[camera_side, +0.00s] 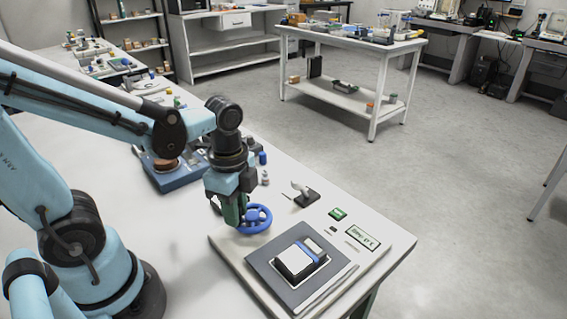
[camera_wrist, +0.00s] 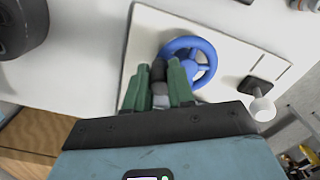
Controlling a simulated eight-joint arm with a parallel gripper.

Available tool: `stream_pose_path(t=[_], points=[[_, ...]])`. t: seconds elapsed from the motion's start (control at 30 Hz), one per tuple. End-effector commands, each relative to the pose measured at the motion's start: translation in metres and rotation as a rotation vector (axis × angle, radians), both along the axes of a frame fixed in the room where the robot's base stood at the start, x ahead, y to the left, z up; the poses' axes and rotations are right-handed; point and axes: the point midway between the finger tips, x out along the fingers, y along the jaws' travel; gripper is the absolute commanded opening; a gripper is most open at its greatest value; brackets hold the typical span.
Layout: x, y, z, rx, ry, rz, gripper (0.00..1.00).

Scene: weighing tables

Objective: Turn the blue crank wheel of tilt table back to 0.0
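The blue crank wheel (camera_side: 256,218) stands at the left end of the tilt table's light base plate (camera_side: 385,252). It also shows in the wrist view (camera_wrist: 207,53), with spokes and a dark knob (camera_wrist: 158,72) at its left side. My gripper (camera_side: 236,222) is down at the wheel's left edge. In the wrist view its green fingers (camera_wrist: 158,68) lie on either side of the knob, very close to it. Whether they press on it cannot be told. The tilt table's dark grey platform (camera_side: 262,262) carries a black and white block (camera_side: 300,259) with a blue band.
A small green display (camera_side: 338,214) and a green-edged label (camera_side: 363,238) lie on the plate, too small to read surely. A white-knobbed lever (camera_side: 304,194) stands behind the wheel. A blue device (camera_side: 178,178) is at the left. The table's right edge is close by.

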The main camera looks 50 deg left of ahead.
Motion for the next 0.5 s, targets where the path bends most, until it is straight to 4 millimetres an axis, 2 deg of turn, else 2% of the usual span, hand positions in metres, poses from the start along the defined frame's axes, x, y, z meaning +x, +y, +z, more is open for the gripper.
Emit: stream_pose_path(t=[0.27, 0.5], points=[[-0.0003, -0.0004, 0.0002, 0.0, 0.002, 0.01, 0.0], [0.0001, -0.0038, 0.0003, 0.0, 0.002, 0.093, 0.0]])
